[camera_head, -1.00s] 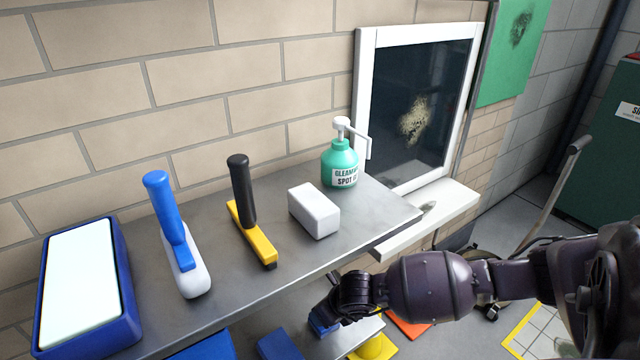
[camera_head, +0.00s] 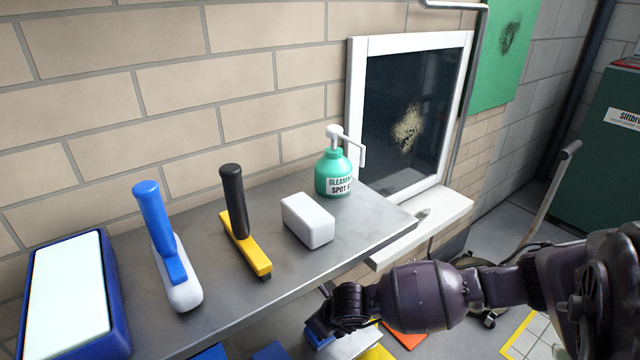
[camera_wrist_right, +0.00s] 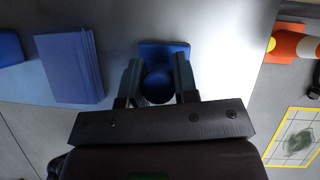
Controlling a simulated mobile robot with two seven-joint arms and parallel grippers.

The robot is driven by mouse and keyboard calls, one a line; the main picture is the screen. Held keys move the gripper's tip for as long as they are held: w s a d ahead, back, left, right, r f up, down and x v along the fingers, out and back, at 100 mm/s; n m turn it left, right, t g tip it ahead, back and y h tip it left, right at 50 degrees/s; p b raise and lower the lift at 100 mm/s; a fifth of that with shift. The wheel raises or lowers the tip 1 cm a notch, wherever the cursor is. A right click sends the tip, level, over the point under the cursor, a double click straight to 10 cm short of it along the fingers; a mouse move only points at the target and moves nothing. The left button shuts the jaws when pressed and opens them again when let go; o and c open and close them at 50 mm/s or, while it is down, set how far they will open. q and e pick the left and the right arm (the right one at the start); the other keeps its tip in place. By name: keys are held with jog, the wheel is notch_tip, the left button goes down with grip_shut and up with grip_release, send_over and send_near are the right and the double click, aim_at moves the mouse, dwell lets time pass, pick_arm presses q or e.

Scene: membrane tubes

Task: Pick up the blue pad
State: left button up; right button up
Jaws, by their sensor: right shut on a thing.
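The blue pad (camera_wrist_right: 172,50) shows in the right wrist view as a square blue base with a round blue knob on top. My right gripper (camera_wrist_right: 158,80) has its two fingers on either side of the knob and is shut on it. In the head view the right gripper (camera_head: 322,322) reaches below the shelf's front edge, with a bit of the blue pad (camera_head: 318,338) beside it. I cannot tell whether the pad touches the grey surface under it. My left gripper is not in view.
On the upper shelf (camera_head: 365,225) stand a blue-framed tray (camera_head: 118,310), a blue-handled tool (camera_head: 153,215), a black-and-yellow brush (camera_head: 235,205), a white block (camera_head: 308,222) and a green spray bottle (camera_head: 333,175). A dark blue block (camera_wrist_right: 72,65) lies left of my right gripper.

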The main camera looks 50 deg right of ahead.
jog(key=shift+r+p, duration=0.35)
jog(key=shift+r, duration=0.05)
notch_tip(320, 180, up, 7)
jog(key=p, duration=0.3)
jog(key=shift+r, duration=0.1)
jog(key=s+a+f+b, duration=0.1)
jog(key=s+a+b, duration=0.2)
jog(key=s, duration=0.8)
jog(key=shift+s+f, duration=0.3)
jog(key=shift+f, duration=0.1)
jog(key=s+b, duration=0.1)
jog(key=b, duration=0.1)
jog(key=s+b, duration=0.1)
jog(key=s, duration=0.1)
jog(key=shift+a+b, duration=0.2)
jog(key=shift+b, duration=0.2)
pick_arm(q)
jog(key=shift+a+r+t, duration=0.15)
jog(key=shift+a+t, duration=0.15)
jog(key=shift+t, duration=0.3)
pick_arm(e)
jog(key=shift+s+a+r, duration=0.15)
jog(key=shift+s+a, duration=0.05)
jog(key=shift+s, duration=0.6)
jog(key=shift+s+a+r, duration=0.1)
jog(key=shift+s+a, duration=0.15)
jog(key=shift+s, duration=0.6)
jog(key=shift+s+a+r, duration=0.15)
jog(key=shift+s+a, duration=0.05)
jog(key=shift+s, duration=0.6)
